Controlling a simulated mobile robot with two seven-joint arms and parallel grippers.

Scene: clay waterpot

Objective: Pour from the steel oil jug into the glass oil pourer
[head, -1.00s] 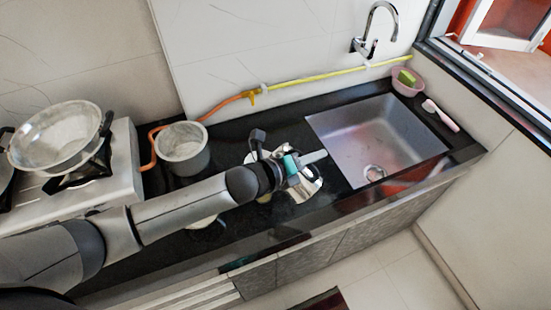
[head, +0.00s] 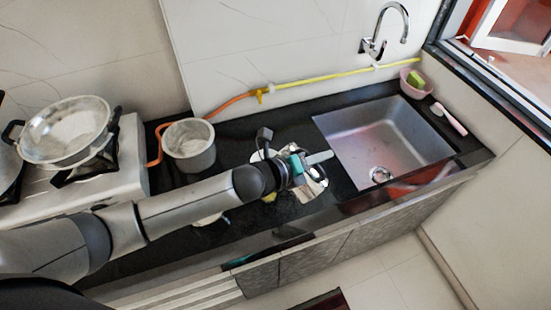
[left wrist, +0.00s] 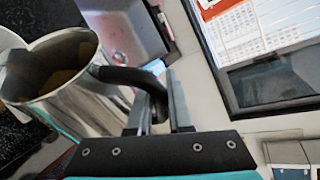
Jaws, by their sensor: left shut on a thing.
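The steel oil jug (head: 314,186) shows in the head view partly behind my left gripper (head: 318,158), over the dark counter left of the sink. In the left wrist view the shiny jug (left wrist: 88,104) is at the left, its open mouth showing brownish contents. My left gripper (left wrist: 160,118) is shut on its dark curved handle (left wrist: 128,76). I cannot clearly make out the glass oil pourer; a small yellowish patch (head: 269,197) beside the jug, mostly hidden by my arm, may be part of it. My right gripper is not in view.
A grey pot (head: 189,146) stands on the counter by the stove, which carries a large pan (head: 66,130). The sink (head: 385,140) lies to the right, with a pink bowl (head: 415,84) behind it. A pale dish (head: 207,219) shows below my arm.

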